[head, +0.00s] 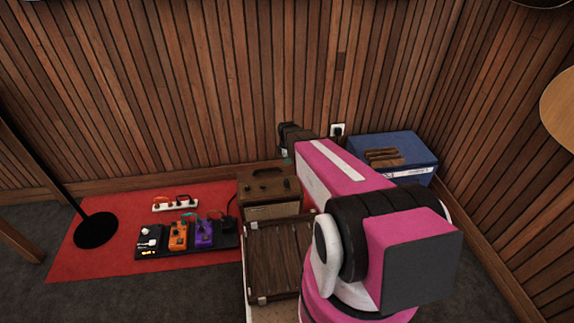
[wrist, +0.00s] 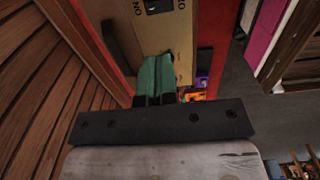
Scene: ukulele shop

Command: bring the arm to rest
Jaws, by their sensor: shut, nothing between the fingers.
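My arm is pink and black and fills the lower right of the head view. It reaches toward the back wall, and its dark wrist end shows above the small brown amp (head: 268,192). My gripper (wrist: 154,78) has teal fingertips, which are together with nothing between them. In the head view only a bit of teal shows beside the arm, mostly hidden. In the wrist view the fingertips are in front of a tan panel (wrist: 184,30) with a black rocker switch (wrist: 160,5) at the top. I cannot tell whether they touch the panel.
A slatted wooden crate (head: 270,258) stands in front of the amp. A pedalboard (head: 160,252) and a power strip (head: 176,205) lie on a red mat (head: 80,262). Wooden walls close off the back and right.

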